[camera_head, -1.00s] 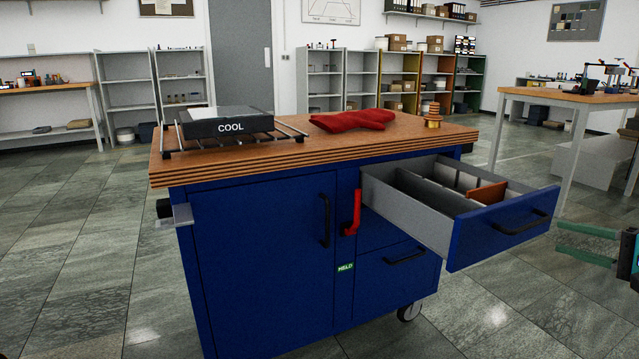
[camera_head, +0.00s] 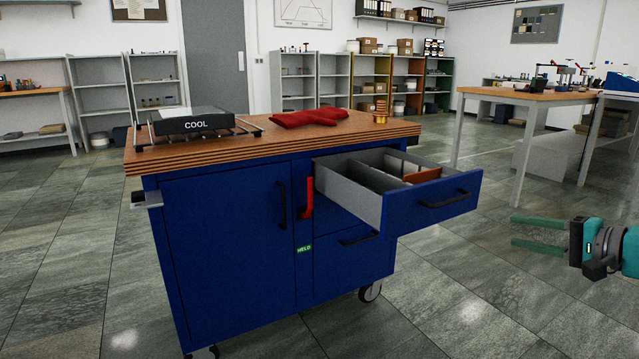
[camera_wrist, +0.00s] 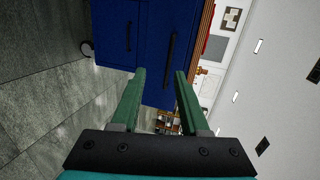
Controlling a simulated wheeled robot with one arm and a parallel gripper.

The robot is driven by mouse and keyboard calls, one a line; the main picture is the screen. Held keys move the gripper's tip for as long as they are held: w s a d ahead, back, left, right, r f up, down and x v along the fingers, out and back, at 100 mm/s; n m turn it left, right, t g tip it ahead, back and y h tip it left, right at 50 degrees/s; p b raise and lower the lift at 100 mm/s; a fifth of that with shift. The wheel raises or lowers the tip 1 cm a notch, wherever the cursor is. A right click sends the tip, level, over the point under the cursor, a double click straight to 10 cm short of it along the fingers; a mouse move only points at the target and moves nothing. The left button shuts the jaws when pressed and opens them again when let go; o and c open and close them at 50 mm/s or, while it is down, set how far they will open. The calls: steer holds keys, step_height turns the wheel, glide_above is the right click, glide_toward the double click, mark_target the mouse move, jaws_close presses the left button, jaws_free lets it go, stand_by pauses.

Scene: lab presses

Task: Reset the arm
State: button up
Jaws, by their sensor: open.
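My gripper (camera_head: 540,233) shows at the right edge of the head view, with its two green fingers spread apart and nothing between them. It is over the floor, to the right of the blue cabinet (camera_head: 225,250) and clear of it. In the wrist view my gripper (camera_wrist: 159,74) is also open and empty, facing the blue cabinet (camera_wrist: 112,30). The cabinet's top drawer (camera_head: 432,202) is pulled out and shows dividers inside. My arm beyond the wrist is mostly out of frame.
On the wooden cabinet top (camera_head: 262,143) are a block marked COOL (camera_head: 192,120), a red cloth (camera_head: 308,117) and a small copper-coloured stacked piece (camera_head: 381,117). A wooden table (camera_head: 530,95) stands at the back right. The floor (camera_head: 450,290) in front is clear.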

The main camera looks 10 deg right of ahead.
steer(key=w+a+n+g+y+p, duration=0.2)
steer(key=a+n+g, duration=0.25)
steer(key=a, duration=1.25)
steer(key=s+a+f+n+g+p, duration=0.1)
steer(key=s+a+f+n+g, duration=0.15)
steer(key=a, duration=0.55)
steer(key=s+a+f+n+g+p, duration=0.1)
steer(key=s+a+n+g, duration=0.15)
steer(key=a, duration=0.45)
steer(key=s+a+f+n+g+h+p, duration=0.25)
steer(key=s+a+f, duration=0.2)
steer(key=s, duration=0.45)
steer(key=s+d+f+g+h, duration=0.1)
steer(key=s+f+h, duration=0.1)
steer(key=s, duration=0.5)
steer(key=s+d+f+n+g+h+p, duration=0.1)
steer(key=s+f+g+h, duration=0.1)
steer(key=s, duration=0.5)
steer(key=shift+s+d+f+g+h, duration=0.3)
steer(key=shift+s+d+f+h, duration=0.15)
steer(key=shift+h, duration=0.4)
